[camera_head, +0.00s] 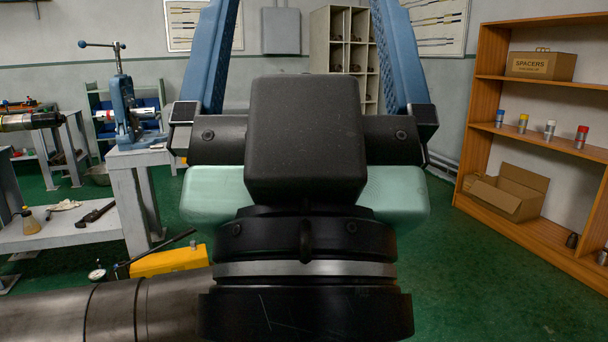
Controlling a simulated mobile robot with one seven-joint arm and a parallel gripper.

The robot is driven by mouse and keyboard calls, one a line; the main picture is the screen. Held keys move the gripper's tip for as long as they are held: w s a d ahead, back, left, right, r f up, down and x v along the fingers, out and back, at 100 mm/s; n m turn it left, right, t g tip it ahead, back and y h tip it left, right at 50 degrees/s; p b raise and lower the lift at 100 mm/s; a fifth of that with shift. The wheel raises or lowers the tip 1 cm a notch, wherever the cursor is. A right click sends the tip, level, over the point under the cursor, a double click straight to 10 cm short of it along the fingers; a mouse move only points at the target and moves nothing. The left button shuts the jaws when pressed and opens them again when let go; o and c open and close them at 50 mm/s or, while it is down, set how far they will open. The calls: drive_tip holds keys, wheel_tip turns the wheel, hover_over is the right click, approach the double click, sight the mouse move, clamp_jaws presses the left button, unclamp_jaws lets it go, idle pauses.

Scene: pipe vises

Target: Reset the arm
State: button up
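My gripper (305,50) fills the middle of the head view, close to the camera. Its black, round wrist with a silver ring is at the bottom centre, and a black block and a pale green body lie above it. Two blue, ridged fingers stand wide apart and run up out of the top edge. The gripper is open, and I see only the room behind, with nothing held, in the visible gap. The fingertips are cut off by the frame.
A blue pipe vise (124,112) holding a short pipe stands on a grey bench (130,160) at left. A wooden shelf (488,95) with a spacers box (540,66) stands at right. Green floor (480,270) is clear before it.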

wheel_tip(320, 180, up, 33)
drive_tip(key=p, duration=3.1)
drive_tip(key=shift+f, duration=0.15)
drive_tip(key=shift+c, duration=0.3)
